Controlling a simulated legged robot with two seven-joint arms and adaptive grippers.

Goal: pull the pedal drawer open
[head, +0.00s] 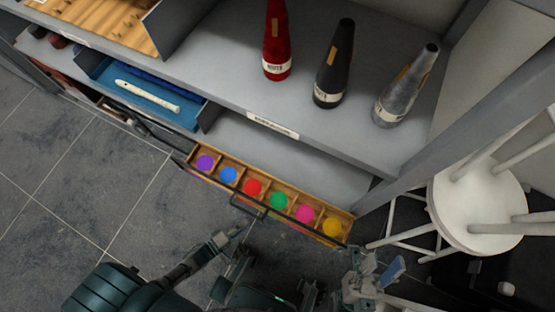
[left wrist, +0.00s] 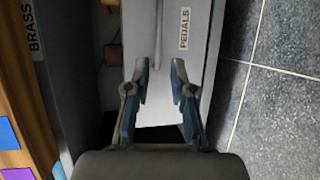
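A drawer front with a PEDALS label (left wrist: 184,28) fills the middle of the left wrist view, turned on its side. A pale bar handle (left wrist: 158,38) runs along it, apparently between my left fingers. My left gripper (left wrist: 159,75) is open and empty. In the head view, a narrow wooden tray (head: 228,170) holds a row of coloured discs below the shelf edge. A dark handle (head: 248,208) is on its front side. My left gripper (head: 238,233) is just short of that handle; contact cannot be told. My right gripper (head: 365,278) is at the lower right, away from the handle.
A grey shelf (head: 222,75) carries red, black and silver cone mutes above. A blue tray (head: 105,78) with a white recorder is at left. A white stool (head: 475,205) stands at right. The tiled floor (head: 60,190) at left is clear.

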